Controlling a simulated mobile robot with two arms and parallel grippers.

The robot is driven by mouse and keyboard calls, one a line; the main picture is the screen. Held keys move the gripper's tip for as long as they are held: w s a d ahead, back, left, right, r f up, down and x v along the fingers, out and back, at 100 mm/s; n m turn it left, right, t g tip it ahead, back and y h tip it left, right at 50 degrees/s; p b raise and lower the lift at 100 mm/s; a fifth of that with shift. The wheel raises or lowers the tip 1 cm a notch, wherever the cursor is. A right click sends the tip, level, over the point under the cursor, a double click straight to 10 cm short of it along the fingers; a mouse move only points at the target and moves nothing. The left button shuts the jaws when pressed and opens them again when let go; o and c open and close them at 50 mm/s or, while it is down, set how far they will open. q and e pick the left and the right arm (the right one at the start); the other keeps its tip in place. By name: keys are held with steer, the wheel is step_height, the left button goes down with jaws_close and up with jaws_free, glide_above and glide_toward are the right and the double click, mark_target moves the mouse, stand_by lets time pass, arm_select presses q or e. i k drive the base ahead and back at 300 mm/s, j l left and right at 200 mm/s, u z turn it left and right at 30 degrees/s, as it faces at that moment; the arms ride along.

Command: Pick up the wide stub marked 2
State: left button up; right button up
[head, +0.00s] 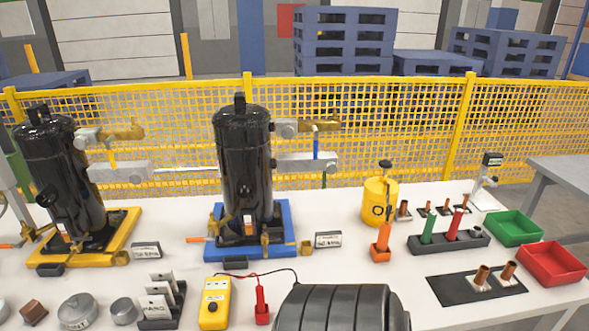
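Two copper stubs stand upright on white labelled squares on a dark mat (450,291) at the right front of the table. One is the left stub (481,276) and the other is the right stub (508,271). Several smaller copper stubs, among them one at the left end (404,209), stand in a row farther back. The markings are too small to read, so I cannot tell which stub is marked 2. Neither of my grippers is in view.
A green bin (514,228) and a red bin (553,263) stand right of the mat. A dark holder (425,247) with green and red sticks is behind it. Black compressors (243,160) stand left.

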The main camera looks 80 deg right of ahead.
mark_target(402, 212)
steer(key=z, duration=3.15)
steer(key=i+l, duration=0.25)
steer(key=l, duration=0.3)
steer(key=z, duration=0.05)
